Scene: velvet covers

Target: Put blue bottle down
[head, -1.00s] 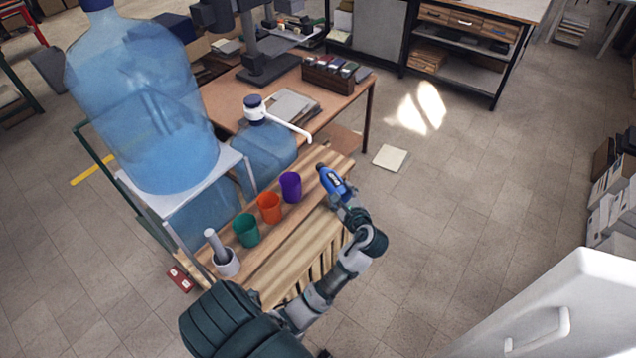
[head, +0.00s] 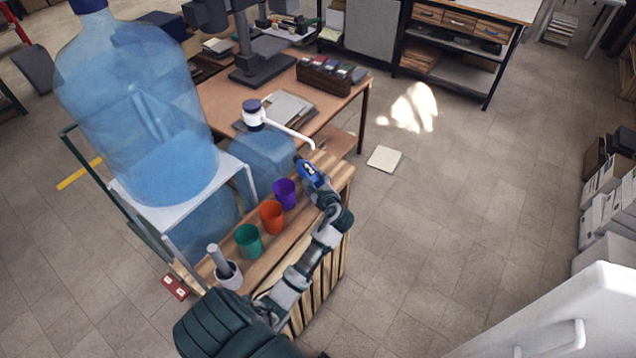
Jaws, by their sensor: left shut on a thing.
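The blue bottle (head: 309,173) is small, with a dark cap end, and shows at the far end of the wooden slatted bench (head: 330,172). My left gripper (head: 315,184) is shut on it. The bottle is tilted, its cap end pointing up and left. I cannot tell whether it touches the bench top. The gripper hides part of the bottle. A purple cup (head: 284,194) stands just left of the bottle. An orange cup (head: 271,217) and a green cup (head: 248,240) stand in a row nearer to me. My right gripper is not in view.
A white mortar with a pestle (head: 227,275) stands at the bench's near end. A big water jug (head: 150,110) on a stand is at the left. A jug with a white spout (head: 262,160) is behind the cups. Clear floor (head: 450,220) lies right.

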